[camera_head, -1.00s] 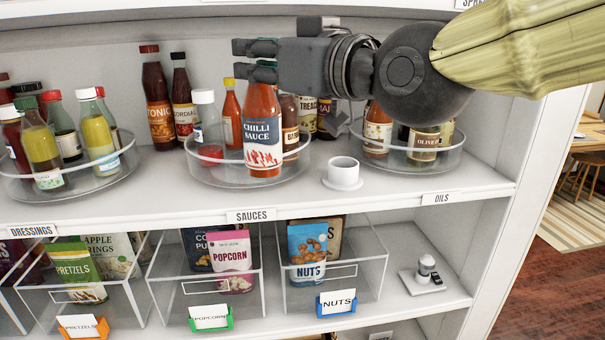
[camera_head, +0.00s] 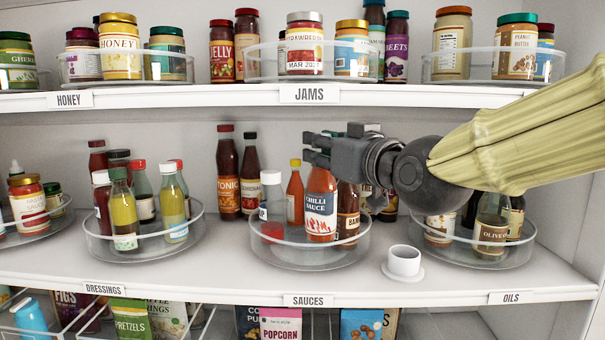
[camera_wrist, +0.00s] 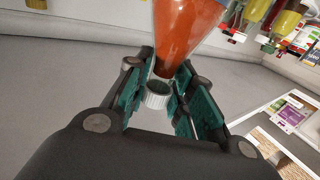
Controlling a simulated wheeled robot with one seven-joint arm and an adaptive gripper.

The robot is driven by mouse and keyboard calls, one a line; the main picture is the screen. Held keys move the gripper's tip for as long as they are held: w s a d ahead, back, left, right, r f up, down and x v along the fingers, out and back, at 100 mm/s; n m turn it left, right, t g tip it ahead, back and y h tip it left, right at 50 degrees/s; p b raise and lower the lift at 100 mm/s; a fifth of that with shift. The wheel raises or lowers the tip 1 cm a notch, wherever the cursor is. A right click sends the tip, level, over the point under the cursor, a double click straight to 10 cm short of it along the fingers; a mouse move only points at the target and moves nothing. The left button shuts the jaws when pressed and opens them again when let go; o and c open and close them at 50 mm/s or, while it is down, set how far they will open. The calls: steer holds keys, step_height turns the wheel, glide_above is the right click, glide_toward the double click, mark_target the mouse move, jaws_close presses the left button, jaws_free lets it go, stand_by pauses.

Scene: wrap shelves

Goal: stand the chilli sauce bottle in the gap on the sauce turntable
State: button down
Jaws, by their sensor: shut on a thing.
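The chilli sauce bottle (camera_head: 321,205), orange-red with a dark blue and white label, is upright at the front of the sauce turntable (camera_head: 285,258), inside its clear rim. My gripper (camera_head: 318,150) is shut on its top from the right. In the wrist view the orange bottle (camera_wrist: 183,35) and its pale cap (camera_wrist: 158,95) show between the green-padded fingers. Whether its base rests on the turntable floor is unclear. Around it stand a clear white-capped bottle (camera_head: 271,200), a yellow-capped orange bottle (camera_head: 295,195) and a barbecue-type bottle (camera_head: 348,212).
A white cup-like holder (camera_head: 404,262) stands at the shelf front, right of the turntable. The dressings turntable (camera_head: 140,248) is to the left, the oils turntable (camera_head: 480,255) to the right. Two dark bottles (camera_head: 228,175) stand behind. A jar shelf (camera_head: 200,98) hangs above.

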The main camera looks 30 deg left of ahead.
mark_target(330, 191)
steer(key=p+x, duration=0.2)
steer(key=x, duration=0.5)
step_height(330, 191, down, 7)
steer(key=p, duration=0.1)
steer(key=shift+a, duration=0.15)
stand_by(0.3)
steer(key=shift+f, duration=0.1)
steer(key=c, duration=1.2)
jaws_free()
steer(key=shift+c, duration=0.2)
steer(key=b+v, duration=0.3)
steer(key=v, duration=0.9)
